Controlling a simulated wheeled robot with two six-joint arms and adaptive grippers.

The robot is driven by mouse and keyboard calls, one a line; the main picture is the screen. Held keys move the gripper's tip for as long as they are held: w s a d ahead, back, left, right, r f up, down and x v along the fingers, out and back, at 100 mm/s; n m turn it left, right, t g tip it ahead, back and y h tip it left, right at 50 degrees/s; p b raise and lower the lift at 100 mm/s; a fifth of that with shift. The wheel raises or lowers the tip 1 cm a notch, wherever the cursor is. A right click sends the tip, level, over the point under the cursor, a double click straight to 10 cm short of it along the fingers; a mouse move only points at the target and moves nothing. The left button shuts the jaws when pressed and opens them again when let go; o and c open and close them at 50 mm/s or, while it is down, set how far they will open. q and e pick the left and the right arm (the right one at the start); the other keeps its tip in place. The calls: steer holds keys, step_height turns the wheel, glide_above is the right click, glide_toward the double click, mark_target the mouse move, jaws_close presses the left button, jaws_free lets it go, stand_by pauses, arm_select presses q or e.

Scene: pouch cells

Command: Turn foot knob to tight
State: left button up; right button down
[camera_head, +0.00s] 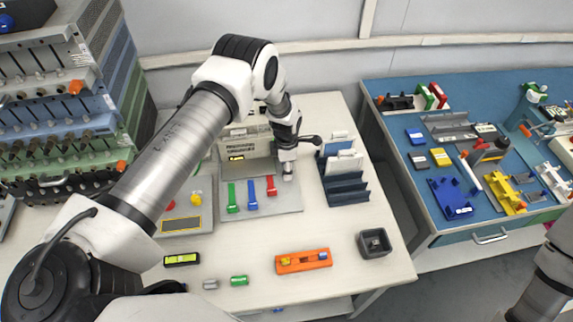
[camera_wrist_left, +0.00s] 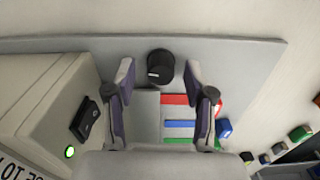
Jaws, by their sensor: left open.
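The black foot knob (camera_wrist_left: 160,65) shows in the left wrist view, round, with a short white mark on its face. It stands on a grey base plate (camera_wrist_left: 240,62), which also shows in the head view (camera_head: 258,208). My left gripper (camera_wrist_left: 159,72) is open, its two fingers either side of the knob in the picture; gaps show between fingers and knob. I cannot tell how far the fingertips are above it. In the head view my left gripper (camera_head: 288,174) is over the right part of the plate and hides the knob. My right gripper is out of view.
Red (camera_head: 271,186), blue (camera_head: 252,195) and green (camera_head: 232,198) pieces lie on the plate beside the gripper. A beige instrument box (camera_wrist_left: 50,105) with a black switch stands close by. A dark blue rack (camera_head: 345,188) stands right. The table front holds an orange block (camera_head: 303,261).

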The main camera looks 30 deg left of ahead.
arm_select(q)
steer(key=shift+w+a+f, duration=0.1)
steer(key=shift+w+f, duration=0.1)
steer(key=shift+f, duration=0.15)
steer(key=shift+s+r, duration=0.15)
steer(key=shift+s+d+r, duration=0.1)
steer(key=shift+d, duration=0.1)
steer(key=c, duration=1)
jaws_close()
steer(key=shift+s, duration=0.1)
